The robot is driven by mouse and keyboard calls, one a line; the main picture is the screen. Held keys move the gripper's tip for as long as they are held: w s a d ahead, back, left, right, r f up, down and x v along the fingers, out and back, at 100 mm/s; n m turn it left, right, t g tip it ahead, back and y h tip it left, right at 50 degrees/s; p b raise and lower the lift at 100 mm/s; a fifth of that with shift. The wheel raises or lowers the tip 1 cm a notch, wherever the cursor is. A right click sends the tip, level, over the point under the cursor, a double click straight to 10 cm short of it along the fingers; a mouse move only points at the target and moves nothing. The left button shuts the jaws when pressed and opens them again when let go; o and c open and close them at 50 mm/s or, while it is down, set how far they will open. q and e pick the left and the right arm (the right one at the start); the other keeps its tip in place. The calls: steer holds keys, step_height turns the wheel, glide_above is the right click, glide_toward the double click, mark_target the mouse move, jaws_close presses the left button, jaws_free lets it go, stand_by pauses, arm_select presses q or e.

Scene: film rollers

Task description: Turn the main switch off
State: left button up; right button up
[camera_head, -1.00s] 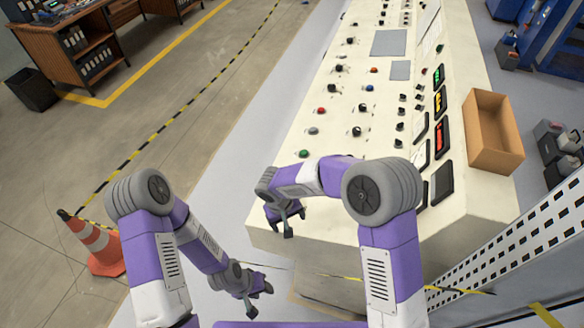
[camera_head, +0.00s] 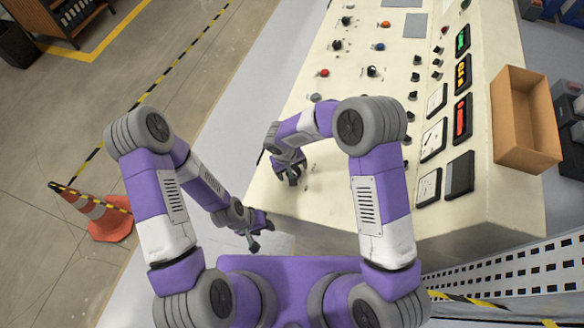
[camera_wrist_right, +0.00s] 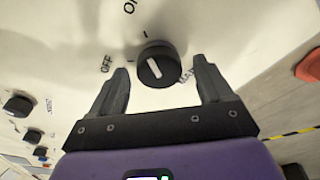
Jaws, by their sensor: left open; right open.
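The main switch is a round black knob (camera_wrist_right: 159,65) with a white pointer line, on the cream panel in the right wrist view. The line runs steeply, its upper end toward the tick below ON. OFF is printed to its left. My right gripper (camera_wrist_right: 160,66) is open, one finger on each side of the knob in this view; I cannot tell whether they touch it. In the head view my right gripper (camera_head: 291,178) is over the near left part of the console, hiding the knob. My left gripper (camera_head: 258,236) is open and empty, beside the console's near left corner.
The console (camera_head: 310,215) carries several other knobs, buttons and meters further back. An open cardboard box (camera_head: 525,120) stands on its right side. An orange cone (camera_head: 105,215) is on the floor at left. A perforated white panel (camera_head: 520,280) is at lower right.

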steer(key=shift+w+f, duration=0.1)
steer(key=shift+f, duration=0.15)
steer(key=shift+c, duration=0.2)
steer(key=c, duration=1)
steer(key=shift+n, duration=0.4)
steer(key=shift+n+y+b, duration=0.3)
steer(key=shift+n+b, duration=0.1)
steer(key=shift+n, duration=0.7)
steer(key=n, duration=0.2)
steer(key=shift+n+g, duration=0.3)
steer(key=n, duration=0.4)
steer(key=shift+g, duration=0.3)
steer(key=shift+n+g, duration=0.3)
steer(key=shift+n, duration=1.7)
